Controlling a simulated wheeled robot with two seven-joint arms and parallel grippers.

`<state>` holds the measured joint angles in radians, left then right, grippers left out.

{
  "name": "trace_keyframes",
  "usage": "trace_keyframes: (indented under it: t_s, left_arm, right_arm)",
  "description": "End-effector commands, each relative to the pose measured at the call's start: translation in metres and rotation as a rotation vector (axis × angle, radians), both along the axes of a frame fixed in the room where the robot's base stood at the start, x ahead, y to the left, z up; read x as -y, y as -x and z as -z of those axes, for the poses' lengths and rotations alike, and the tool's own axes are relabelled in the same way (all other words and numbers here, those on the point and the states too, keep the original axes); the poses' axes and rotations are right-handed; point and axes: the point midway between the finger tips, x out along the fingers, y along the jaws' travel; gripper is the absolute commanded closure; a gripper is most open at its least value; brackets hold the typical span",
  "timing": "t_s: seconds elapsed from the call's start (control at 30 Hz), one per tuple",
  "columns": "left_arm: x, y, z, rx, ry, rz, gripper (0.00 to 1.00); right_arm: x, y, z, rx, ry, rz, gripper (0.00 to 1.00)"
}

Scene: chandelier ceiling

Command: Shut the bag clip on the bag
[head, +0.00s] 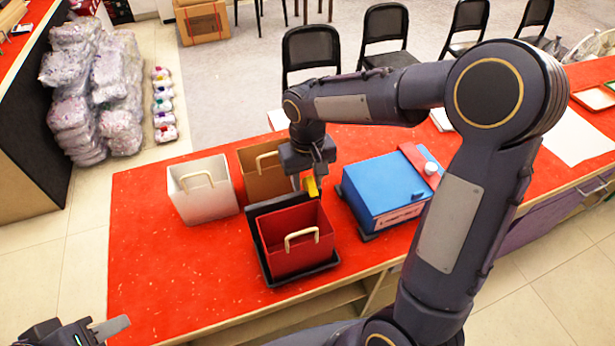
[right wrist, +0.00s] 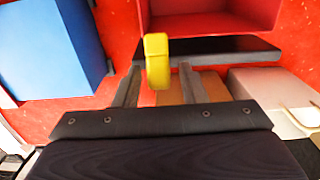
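A red bag (head: 290,240) with a beige handle stands upright in a black tray (head: 300,278) on the red counter. The yellow bag clip (head: 311,186) is at the far rim of the red bag, right under my right gripper (head: 308,172). In the right wrist view the clip (right wrist: 157,62) lies between the two open fingers, with a visible gap on each side. The red bag (right wrist: 220,15) is just beyond it. Whether the clip touches the bag cannot be told. My left gripper (head: 95,332) is at the lower left corner, partly cut off, away from the bags.
A white bag (head: 203,190) and a brown bag (head: 262,178) stand left of and behind the red one. A blue box (head: 383,190) with a red and white top piece stands close on the right. The counter's left front (head: 170,290) is clear.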

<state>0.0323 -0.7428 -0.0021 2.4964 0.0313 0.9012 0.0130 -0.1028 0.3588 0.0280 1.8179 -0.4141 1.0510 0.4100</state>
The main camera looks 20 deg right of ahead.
Motion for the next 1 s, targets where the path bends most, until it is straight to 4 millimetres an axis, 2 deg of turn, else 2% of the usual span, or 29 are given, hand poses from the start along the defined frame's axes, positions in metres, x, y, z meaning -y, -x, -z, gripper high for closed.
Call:
trace_keyframes:
  t_s: [0.03,0.27,0.47,0.67,0.87,1.0]
  left_arm:
    - [0.0,0.0,0.0,0.0,0.0,0.0,0.64]
    - [0.0,0.0,0.0,0.0,0.0,0.0,0.64]
    - [0.0,0.0,0.003,0.0,0.0,0.0,0.64]
    - [0.0,0.0,0.019,0.0,0.0,0.0,0.64]
    - [0.0,0.0,0.055,0.0,0.0,0.0,0.64]
    - [0.0,0.0,0.089,0.0,0.0,0.0,0.64]
  right_arm:
    - [0.0,0.0,0.0,0.0,0.0,0.0,0.69]
    - [0.0,0.0,0.0,0.0,0.0,0.0,0.99]
    - [0.0,0.0,0.0,0.007,0.0,0.0,1.0]
    - [0.0,0.002,0.004,0.063,0.003,-0.001,1.0]
    - [0.0,0.006,0.009,0.193,0.01,-0.002,1.0]
    - [-0.001,0.011,0.012,0.318,0.016,-0.001,1.0]
